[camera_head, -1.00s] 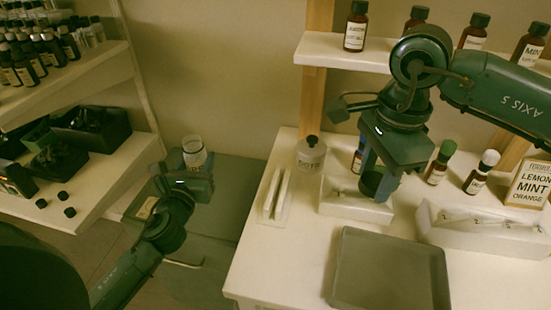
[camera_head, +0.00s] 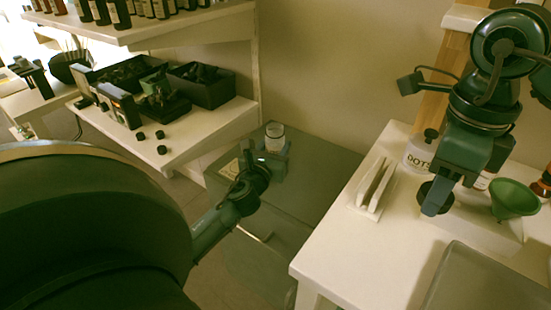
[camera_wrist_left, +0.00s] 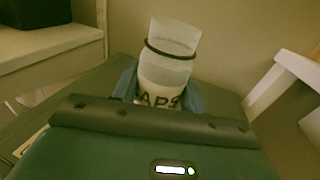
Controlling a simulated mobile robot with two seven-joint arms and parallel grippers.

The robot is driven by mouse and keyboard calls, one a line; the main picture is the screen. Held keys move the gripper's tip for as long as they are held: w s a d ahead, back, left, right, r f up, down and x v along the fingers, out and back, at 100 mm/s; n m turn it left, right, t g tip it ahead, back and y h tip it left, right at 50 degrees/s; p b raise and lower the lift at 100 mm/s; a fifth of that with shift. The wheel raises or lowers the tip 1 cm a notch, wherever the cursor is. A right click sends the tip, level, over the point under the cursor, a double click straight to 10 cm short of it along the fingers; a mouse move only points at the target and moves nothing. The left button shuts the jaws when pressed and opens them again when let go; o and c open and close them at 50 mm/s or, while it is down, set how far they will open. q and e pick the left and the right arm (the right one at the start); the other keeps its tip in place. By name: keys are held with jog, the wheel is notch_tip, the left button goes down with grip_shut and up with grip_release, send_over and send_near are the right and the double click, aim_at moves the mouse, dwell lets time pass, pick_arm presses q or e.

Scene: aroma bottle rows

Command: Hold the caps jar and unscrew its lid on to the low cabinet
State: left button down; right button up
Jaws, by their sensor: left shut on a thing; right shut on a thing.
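The caps jar (camera_head: 274,140) is a clear, pale jar held upright above the low cabinet (camera_head: 318,178). In the left wrist view the jar (camera_wrist_left: 166,72) shows part of its label, "APS", and a dark ring around its upper part. I see no solid lid on its top. My left gripper (camera_head: 268,158) is shut around the jar's lower part. My right gripper (camera_head: 436,200) is over the white table, shut on a dark round thing (camera_head: 428,192). The fingers partly hide it, and I cannot tell whether it is the jar's lid.
A "DOTS" jar (camera_head: 418,155), a white holder with strips (camera_head: 372,188), a green funnel (camera_head: 513,199) and a grey tray (camera_head: 480,285) are on the table. Black bins (camera_head: 203,88) and small black caps (camera_head: 161,149) sit on the left shelf. The cabinet top is largely clear.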

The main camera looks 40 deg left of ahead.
pick_arm(q)
jog(key=shift+f+b, duration=0.45)
jog(key=shift+f, duration=0.85)
jog(key=shift+f, duration=0.2)
jog(key=c, duration=0.8)
grip_release()
jog(key=shift+o, duration=0.2)
